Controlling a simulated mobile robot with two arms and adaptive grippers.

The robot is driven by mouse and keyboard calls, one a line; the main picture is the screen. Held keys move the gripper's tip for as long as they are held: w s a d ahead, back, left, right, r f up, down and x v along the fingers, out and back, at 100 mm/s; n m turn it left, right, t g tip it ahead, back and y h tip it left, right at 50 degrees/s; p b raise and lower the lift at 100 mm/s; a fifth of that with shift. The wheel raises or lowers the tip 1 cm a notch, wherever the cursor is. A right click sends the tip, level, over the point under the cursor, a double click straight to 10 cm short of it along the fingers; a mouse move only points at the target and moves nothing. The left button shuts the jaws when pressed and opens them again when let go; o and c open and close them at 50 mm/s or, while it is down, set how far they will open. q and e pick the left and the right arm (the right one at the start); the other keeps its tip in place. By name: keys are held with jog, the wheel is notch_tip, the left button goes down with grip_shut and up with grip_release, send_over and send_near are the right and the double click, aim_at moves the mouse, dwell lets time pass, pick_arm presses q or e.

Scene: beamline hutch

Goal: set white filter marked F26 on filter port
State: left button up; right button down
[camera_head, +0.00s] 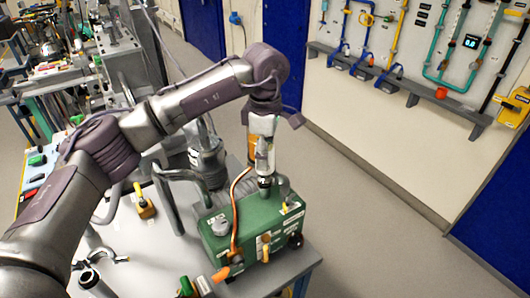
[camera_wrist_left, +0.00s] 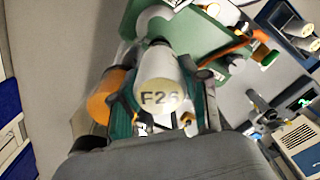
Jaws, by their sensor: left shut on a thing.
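My left gripper (camera_head: 263,150) points down over the green box (camera_head: 228,246) and is shut on the white filter (camera_head: 262,163). In the left wrist view the filter (camera_wrist_left: 158,75) stands between the two fingers (camera_wrist_left: 168,112), with F26 readable on its pale end. The filter is roughly upright in the head view. Its lower end is at or just above a fitting on the box top (camera_head: 265,182), which I take for the filter port. The gripper and filter hide most of that fitting, and I cannot tell whether they touch. My right gripper is not in view.
An orange hose (camera_head: 235,205) rises from the green box near the filter. A grey metal vessel (camera_head: 207,155) stands behind the box. A yellow valve piece (camera_head: 144,204) lies on the grey bench. Open floor (camera_head: 380,230) lies to the right.

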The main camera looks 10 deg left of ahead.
pick_arm(q)
jog(key=shift+f, duration=0.15)
jog(key=o, duration=1.2)
jog(key=shift+o, duration=0.8)
jog(key=shift+r, duration=0.25)
